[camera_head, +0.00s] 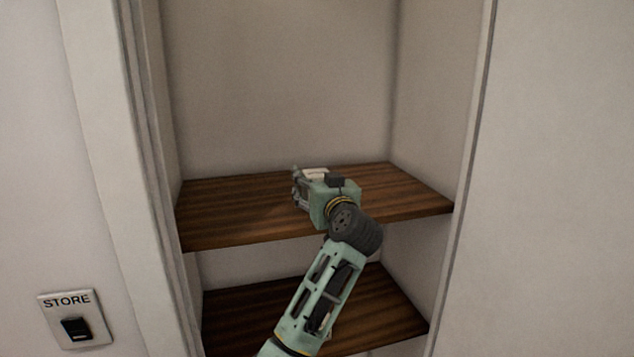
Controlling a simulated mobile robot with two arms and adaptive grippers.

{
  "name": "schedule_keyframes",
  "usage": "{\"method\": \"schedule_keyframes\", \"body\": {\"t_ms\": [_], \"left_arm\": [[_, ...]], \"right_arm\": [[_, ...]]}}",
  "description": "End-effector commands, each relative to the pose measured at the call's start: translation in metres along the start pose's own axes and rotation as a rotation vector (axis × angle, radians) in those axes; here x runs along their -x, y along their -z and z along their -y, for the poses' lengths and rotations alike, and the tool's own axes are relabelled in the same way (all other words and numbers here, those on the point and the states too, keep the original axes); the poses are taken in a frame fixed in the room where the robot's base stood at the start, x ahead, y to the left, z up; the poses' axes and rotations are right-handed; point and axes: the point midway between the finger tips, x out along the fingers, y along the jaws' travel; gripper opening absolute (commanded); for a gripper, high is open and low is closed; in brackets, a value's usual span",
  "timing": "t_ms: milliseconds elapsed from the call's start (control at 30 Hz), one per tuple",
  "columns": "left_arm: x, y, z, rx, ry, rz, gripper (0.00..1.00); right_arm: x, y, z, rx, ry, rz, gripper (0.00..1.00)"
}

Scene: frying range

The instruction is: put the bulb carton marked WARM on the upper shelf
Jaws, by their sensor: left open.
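The upper shelf (230,215) is a dark brown wooden board inside a pale recess. My left gripper (302,187) is over the middle of this shelf, with its fingers pointing away to the back left. It is open. A small whitish thing (316,173) shows just behind the gripper, at shelf level. It may be the bulb carton, but the gripper hides most of it and no marking can be read. I cannot tell if the fingers touch it. My right gripper is not in view.
A lower wooden shelf (245,312) lies below, partly hidden by my left arm. A small pale patch shows beside the arm there, too hidden to name. A switch plate marked STORE (90,325) is on the left wall. The upper shelf is bare on both sides.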

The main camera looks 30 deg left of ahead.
Motion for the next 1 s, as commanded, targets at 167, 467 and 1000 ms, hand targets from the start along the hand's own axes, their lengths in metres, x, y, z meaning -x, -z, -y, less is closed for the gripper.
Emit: {"method": "schedule_keyframes", "body": {"t_ms": [167, 467, 1000], "left_arm": [[0.009, 0.000, -0.001, 0.000, -0.002, 0.000, 0.67], [0.071, -0.001, -0.001, 0.004, -0.004, -0.001, 0.67], [0.121, 0.002, 0.000, 0.000, 0.000, 0.000, 0.67]], "right_arm": [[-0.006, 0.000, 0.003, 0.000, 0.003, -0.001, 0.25], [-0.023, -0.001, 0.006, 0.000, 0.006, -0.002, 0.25], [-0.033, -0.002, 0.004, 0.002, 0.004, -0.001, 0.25]]}}
